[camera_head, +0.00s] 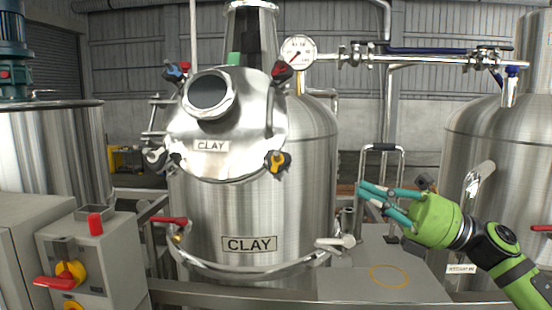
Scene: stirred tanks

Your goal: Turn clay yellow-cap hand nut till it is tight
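The yellow-cap hand nut (278,161) is a black knob with a yellow cap at the lower right edge of the round steel lid labelled CLAY (232,130). How tight it is cannot be seen. The lid is on the front of the upright steel CLAY tank (312,190). My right gripper (371,196), with teal fingers and a green body, is to the right of the tank, lower than the nut and well apart from it. Its fingers point left, look spread, and hold nothing. My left gripper is not in view.
Other hand nuts sit around the lid: a red one (281,71), a blue one (176,71) and a white one (156,156). A pressure gauge (299,54) stands above. A grey control box (88,250) is at lower left. Another tank (500,140) stands at right.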

